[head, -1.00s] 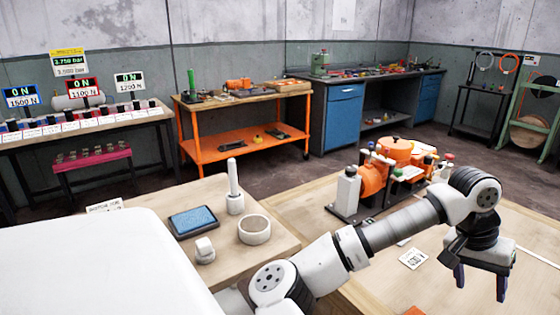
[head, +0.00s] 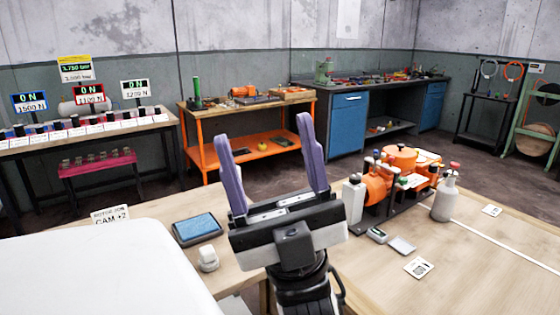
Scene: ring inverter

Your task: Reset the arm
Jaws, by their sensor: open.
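My gripper (head: 270,160) is in the middle of the head view, close to the camera. Its two purple fingers point up and stand wide apart with nothing between them. It is open and empty. The wrist below it is dark, and the rest of my arm is mostly out of view. The gripper hides part of the small table and of the floor behind it.
A wooden bench (head: 365,285) at right carries an orange machine (head: 380,190), a grey-white bottle (head: 445,200) and flat cards. A small table at left holds a blue-topped pad (head: 197,228) and a small white part (head: 208,259). An orange workbench (head: 240,143) stands behind.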

